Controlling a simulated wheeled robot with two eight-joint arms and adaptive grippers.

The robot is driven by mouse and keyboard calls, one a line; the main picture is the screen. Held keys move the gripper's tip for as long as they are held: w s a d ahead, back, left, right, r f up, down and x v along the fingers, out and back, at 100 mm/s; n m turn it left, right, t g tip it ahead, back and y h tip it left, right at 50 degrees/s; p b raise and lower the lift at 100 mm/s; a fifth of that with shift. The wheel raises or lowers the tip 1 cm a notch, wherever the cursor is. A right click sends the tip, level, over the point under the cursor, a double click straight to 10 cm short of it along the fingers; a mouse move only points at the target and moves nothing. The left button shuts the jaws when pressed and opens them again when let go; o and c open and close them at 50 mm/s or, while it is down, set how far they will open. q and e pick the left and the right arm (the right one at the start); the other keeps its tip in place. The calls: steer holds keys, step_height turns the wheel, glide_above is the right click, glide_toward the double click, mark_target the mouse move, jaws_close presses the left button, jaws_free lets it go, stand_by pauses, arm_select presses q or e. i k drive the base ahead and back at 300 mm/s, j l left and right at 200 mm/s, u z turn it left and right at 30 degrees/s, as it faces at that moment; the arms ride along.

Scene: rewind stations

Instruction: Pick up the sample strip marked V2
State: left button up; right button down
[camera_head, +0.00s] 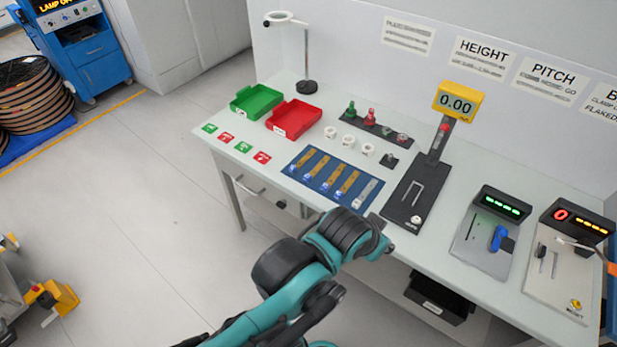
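A blue mat (293,168) lies near the front edge of the table. It holds several strips side by side, slanting: brown-gold strips (318,167), (333,174), (348,182) and a grey one (367,193) at the right end. Their blue lower ends carry small marks too small to read, so I cannot tell which strip is V2. My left arm comes in from the bottom left. My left gripper (382,240) is at the table's front edge, below and right of the grey strip; its fingers are mostly hidden by the wrist.
Green (257,101) and red (293,118) trays stand behind the mat. A black gauge with a yellow display (458,101) stands right of it. Two testers (486,235), (560,262) fill the table's right side. A magnifier stand (306,86) is at the back.

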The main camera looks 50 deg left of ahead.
mark_target(325, 186)
steer(key=u, duration=1.4)
steer(key=i+z, duration=0.25)
steer(key=z, duration=0.2)
steer(key=i+z, duration=0.2)
steer(key=z, duration=0.25)
